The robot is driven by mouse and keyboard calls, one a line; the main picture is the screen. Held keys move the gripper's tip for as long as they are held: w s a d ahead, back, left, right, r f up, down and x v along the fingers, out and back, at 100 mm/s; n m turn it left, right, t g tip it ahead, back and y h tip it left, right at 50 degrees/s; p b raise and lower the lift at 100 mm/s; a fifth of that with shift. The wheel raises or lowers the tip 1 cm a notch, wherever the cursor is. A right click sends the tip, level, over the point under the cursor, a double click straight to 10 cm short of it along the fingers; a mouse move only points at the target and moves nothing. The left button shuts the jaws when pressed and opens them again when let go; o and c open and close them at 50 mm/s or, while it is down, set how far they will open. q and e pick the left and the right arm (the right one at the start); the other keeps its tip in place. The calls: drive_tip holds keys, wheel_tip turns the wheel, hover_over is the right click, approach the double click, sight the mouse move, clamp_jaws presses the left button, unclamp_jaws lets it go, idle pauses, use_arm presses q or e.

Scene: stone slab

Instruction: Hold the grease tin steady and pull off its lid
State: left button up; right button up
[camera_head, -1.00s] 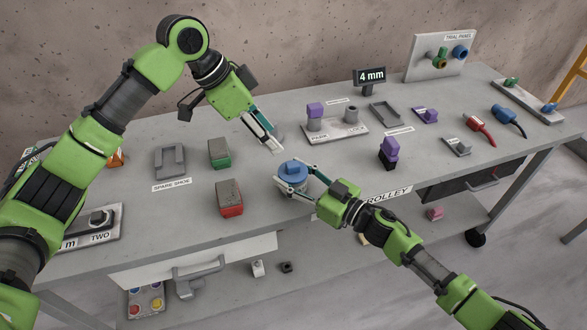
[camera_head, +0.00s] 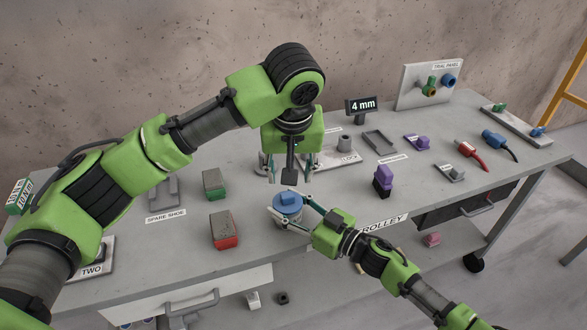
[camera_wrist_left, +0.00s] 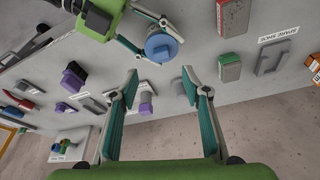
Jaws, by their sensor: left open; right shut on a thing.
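The grease tin (camera_head: 289,224) has a grey body and a blue lid (camera_head: 287,202) with a raised block on top. It stands upright near the trolley's front edge, and the lid is on it. My right gripper (camera_head: 293,212) is shut on the tin's sides, coming in from the right. My left gripper (camera_head: 285,168) is open and empty, just behind and above the tin, fingers apart and pointing down. In the left wrist view the blue lid (camera_wrist_left: 161,46) shows beyond and between the open fingertips (camera_wrist_left: 160,78), apart from them.
A green-and-grey block (camera_head: 214,184) and a red-and-grey block (camera_head: 224,230) stand left of the tin. A purple-and-black piece (camera_head: 383,180) stands to the right. A grey plate (camera_head: 335,160) with posts lies behind, partly hidden by my left gripper.

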sight(288, 195)
use_arm(q)
drive_tip(key=w+f+n, duration=0.1)
drive_tip(key=f, duration=0.2)
drive_tip(key=w+f+n, duration=0.1)
drive_tip(key=f, duration=0.3)
drive_tip(key=w+f+y, duration=0.1)
drive_tip(key=w+f, duration=0.1)
drive_tip(key=f, duration=0.1)
drive_tip(key=shift+w+a+f+n+t, duration=0.1)
drive_tip(key=shift+a+f+n+t, duration=0.1)
drive_tip(key=shift+n+t, duration=0.2)
drive_tip(key=shift+c, duration=0.4)
clamp_jaws()
